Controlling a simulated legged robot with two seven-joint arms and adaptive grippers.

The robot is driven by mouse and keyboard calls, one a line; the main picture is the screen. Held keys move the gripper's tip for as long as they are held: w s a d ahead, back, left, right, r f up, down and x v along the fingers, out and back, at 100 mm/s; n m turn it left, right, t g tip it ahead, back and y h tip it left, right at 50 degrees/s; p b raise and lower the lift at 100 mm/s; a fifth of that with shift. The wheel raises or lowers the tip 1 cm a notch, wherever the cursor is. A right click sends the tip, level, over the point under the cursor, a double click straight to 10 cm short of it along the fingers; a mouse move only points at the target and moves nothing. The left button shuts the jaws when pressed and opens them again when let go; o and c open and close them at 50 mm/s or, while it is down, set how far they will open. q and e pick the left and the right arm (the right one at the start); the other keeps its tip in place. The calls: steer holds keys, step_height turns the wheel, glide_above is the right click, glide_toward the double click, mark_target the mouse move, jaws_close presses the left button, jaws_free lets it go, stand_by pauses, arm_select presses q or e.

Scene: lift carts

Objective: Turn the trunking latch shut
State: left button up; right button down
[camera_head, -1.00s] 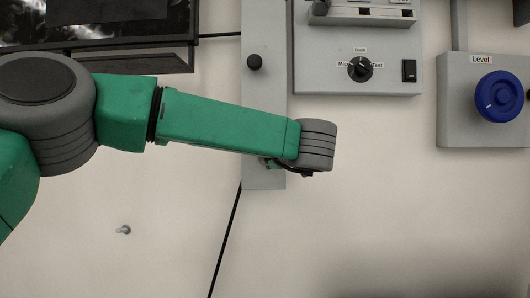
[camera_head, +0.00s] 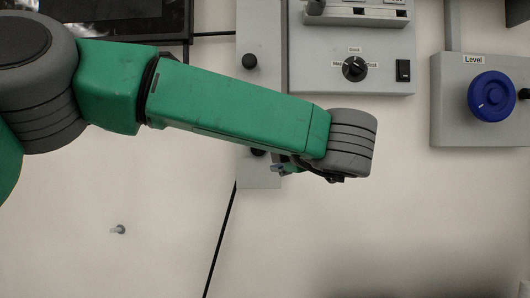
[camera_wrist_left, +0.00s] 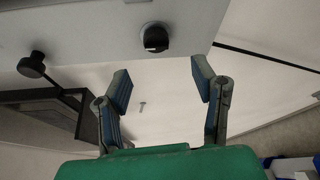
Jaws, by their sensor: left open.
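The grey trunking strip (camera_head: 260,100) runs vertically down the wall; it also fills the top of the left wrist view (camera_wrist_left: 90,25). Its upper black knob (camera_head: 250,61) shows clear of my arm and also at the left of the wrist view (camera_wrist_left: 32,65). A lower black knob (camera_head: 257,152) is mostly hidden by my forearm. In the wrist view this lower knob (camera_wrist_left: 155,37) shows a light mark on its face. My left gripper (camera_wrist_left: 162,83) is open and empty, its fingers apart, with this knob beyond the fingertips. In the head view the gripper is mostly hidden behind my wrist.
A grey panel with a rotary switch (camera_head: 354,69) and a black rocker (camera_head: 403,70) is right of the trunking. A box with a blue knob (camera_head: 491,96) stands farther right. A dark screen (camera_head: 115,15) is upper left. A bolt (camera_head: 118,229) juts from the wall.

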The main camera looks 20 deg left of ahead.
arm_select(q)
steer(key=v, duration=0.3)
steer(key=shift+d+f, duration=0.1)
